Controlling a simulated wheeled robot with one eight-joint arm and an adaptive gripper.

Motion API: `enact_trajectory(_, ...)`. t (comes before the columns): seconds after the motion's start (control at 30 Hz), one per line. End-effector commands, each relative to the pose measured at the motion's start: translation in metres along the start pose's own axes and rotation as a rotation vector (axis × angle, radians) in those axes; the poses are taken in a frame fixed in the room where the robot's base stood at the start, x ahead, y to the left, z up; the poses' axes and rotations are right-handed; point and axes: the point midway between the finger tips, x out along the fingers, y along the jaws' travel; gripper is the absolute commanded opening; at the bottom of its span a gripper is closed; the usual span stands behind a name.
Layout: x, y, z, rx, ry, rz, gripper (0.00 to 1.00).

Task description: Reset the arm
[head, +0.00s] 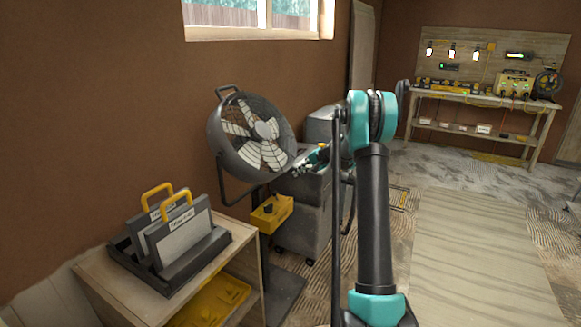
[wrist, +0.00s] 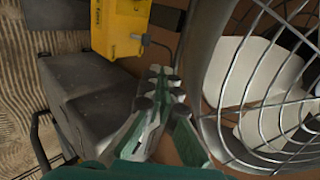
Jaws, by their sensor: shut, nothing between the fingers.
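My arm (head: 374,215) rises in the middle of the head view, teal and black, bent at a teal joint near the top. My gripper (head: 298,170) extends left from it, close to the right rim of the drum fan. In the wrist view my gripper (wrist: 166,78) is shut and empty, its fingertips together. The fan's wire grille (wrist: 270,85) fills the right side there, close beside the fingers; I cannot tell the exact gap. The gripper is small in the head view, partly against the grey cabinet.
The black drum fan (head: 250,135) stands by the brown wall. A yellow box (head: 272,213) hangs below it and also shows in the wrist view (wrist: 118,28). A grey wheeled cabinet (head: 303,215) stands behind. A wooden shelf (head: 105,285) holds a black tray. The right floor looks clear.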

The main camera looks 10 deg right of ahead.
Motion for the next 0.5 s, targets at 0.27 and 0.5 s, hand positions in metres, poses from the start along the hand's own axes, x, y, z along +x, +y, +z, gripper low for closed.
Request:
enact_trajectory(0.27, -0.039, 0.004, 0.068, -0.104, 0.016, 0.108, 0.0)
enact_trajectory(0.5, -0.086, 0.029, 0.151, -0.237, 0.034, 0.241, 0.0)
